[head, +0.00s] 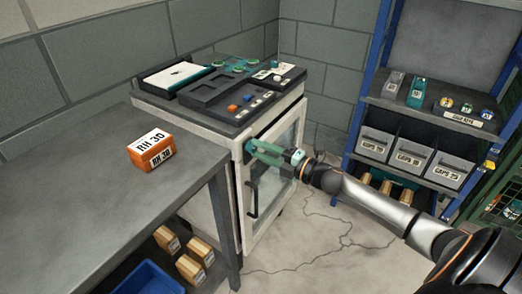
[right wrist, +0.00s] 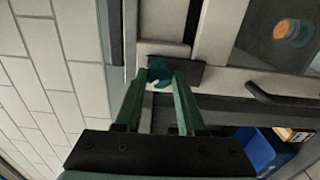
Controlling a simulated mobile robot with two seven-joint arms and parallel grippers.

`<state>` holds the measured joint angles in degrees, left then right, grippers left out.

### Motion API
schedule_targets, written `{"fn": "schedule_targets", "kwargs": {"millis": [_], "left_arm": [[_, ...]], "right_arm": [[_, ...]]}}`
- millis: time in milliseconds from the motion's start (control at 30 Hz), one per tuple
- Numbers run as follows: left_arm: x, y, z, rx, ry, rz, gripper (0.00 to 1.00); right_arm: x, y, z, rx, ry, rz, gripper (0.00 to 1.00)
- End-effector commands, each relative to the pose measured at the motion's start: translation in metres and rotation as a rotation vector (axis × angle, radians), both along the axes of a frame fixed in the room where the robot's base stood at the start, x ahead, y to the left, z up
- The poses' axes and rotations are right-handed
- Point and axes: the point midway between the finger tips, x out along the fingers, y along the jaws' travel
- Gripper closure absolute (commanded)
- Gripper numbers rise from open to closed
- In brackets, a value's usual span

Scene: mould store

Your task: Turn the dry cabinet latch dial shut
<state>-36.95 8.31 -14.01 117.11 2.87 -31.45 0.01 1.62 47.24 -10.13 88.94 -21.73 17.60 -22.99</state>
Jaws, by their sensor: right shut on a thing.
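The dry cabinet (head: 241,196) is a pale cabinet with a glazed door and a dark bar handle (head: 252,201). My right gripper (head: 252,150) reaches its upper front corner from the right. In the right wrist view, the teal latch dial (right wrist: 159,72) sits on a dark plate (right wrist: 188,74) at the door's edge. The green fingers of the right gripper (right wrist: 163,84) are on either side of the dial and shut on it. In the head view the fingers hide the dial. The dial's exact turn is hard to read. My left gripper is not in view.
A grey table (head: 75,178) with an orange RH 30 box (head: 151,151) stands left of the cabinet. Dark trays (head: 218,92) with small parts lie on the cabinet top. A blue-framed shelf (head: 352,105) with grey bins stands at right. Cracked floor (head: 305,236) lies clear between.

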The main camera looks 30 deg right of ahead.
Motion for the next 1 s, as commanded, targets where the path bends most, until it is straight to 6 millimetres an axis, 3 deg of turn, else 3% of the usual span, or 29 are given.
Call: {"fn": "schedule_targets", "kwargs": {"millis": [167, 200, 433, 767, 1000], "left_arm": [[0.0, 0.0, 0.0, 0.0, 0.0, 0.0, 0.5], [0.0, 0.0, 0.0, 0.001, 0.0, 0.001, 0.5], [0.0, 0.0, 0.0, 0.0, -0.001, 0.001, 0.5], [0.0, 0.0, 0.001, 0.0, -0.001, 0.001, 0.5], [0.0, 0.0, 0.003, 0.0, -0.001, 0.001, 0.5]], "right_arm": [[0.0, 0.001, -0.001, -0.003, 0.0, 0.002, 1.0], [0.0, 0.001, -0.001, -0.003, 0.0, 0.002, 0.57], [0.0, 0.0, -0.001, -0.001, 0.001, 0.001, 0.31], [-0.002, -0.001, -0.001, 0.0, 0.001, 0.0, 0.31], [-0.025, -0.01, -0.001, -0.001, 0.004, 0.0, 0.31]]}}
